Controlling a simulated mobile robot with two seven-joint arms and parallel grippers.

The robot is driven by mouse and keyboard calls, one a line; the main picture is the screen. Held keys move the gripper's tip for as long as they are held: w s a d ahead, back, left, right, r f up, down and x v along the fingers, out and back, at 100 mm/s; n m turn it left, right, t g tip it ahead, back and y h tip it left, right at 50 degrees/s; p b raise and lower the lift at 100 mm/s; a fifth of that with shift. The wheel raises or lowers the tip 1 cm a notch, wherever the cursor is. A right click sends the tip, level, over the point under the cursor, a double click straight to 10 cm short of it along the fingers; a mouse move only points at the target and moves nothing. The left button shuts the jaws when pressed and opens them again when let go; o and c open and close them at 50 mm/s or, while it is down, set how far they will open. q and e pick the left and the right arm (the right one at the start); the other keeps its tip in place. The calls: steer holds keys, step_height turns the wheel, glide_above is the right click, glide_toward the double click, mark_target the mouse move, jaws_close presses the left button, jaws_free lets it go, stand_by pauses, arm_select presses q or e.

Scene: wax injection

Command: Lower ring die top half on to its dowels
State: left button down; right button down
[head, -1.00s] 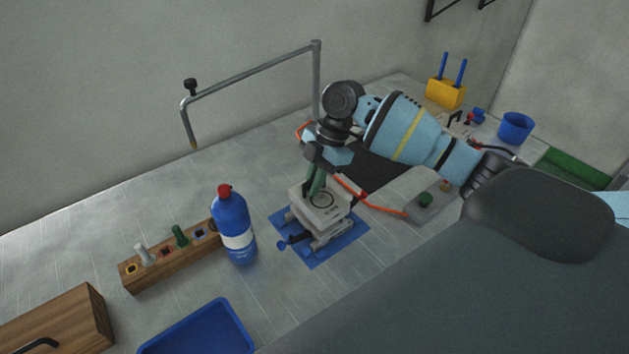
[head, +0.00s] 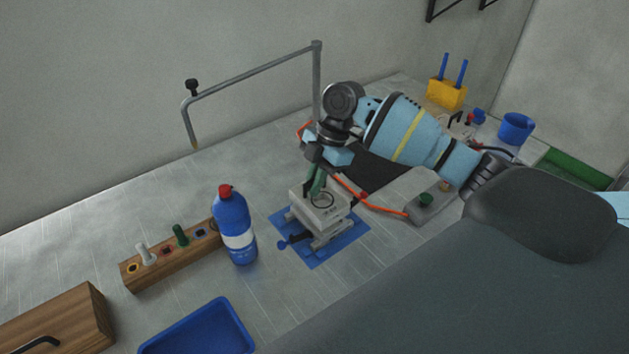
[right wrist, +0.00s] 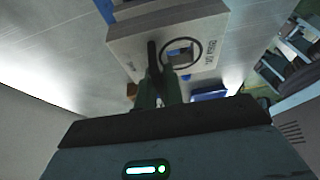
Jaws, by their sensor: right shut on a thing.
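The ring die top half (head: 333,211) is a pale grey block with a dark ring mark and lettering on its upper face. It sits directly over the grey lower half (head: 322,236), which rests on a blue mat (head: 347,250). I cannot tell whether a gap is left between the halves, and the dowels are hidden. My right gripper (head: 314,185) points down and is shut on the top half. In the right wrist view the fingers (right wrist: 158,85) reach the top half (right wrist: 130,42) beside its ring mark. My left gripper is not in view.
A blue bottle with a red cap (head: 237,236) stands close left of the mat. A wooden rack (head: 160,271) and blue tray (head: 205,330) lie farther left. A grey control box (head: 408,190) with an orange cable (head: 375,202) is at the right. A bent metal pipe (head: 255,70) rises behind.

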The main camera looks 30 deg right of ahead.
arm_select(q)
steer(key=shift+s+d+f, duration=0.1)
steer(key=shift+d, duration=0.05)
arm_select(e)
steer(key=shift+f, duration=0.4)
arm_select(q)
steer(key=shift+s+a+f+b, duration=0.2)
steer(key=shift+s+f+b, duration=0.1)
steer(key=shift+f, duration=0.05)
arm_select(e)
steer(key=shift+f, duration=0.7)
steer(key=c, duration=1.5)
jaws_free()
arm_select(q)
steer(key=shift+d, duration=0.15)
arm_select(e)
steer(key=shift+o, duration=0.2)
steer(key=shift+f, duration=0.1)
steer(key=v, duration=0.6)
steer(key=shift+d+r, duration=0.15)
steer(key=shift+r, duration=0.1)
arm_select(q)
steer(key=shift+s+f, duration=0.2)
arm_select(e)
steer(key=shift+d+r, duration=0.25)
steer(key=shift+r, duration=0.4)
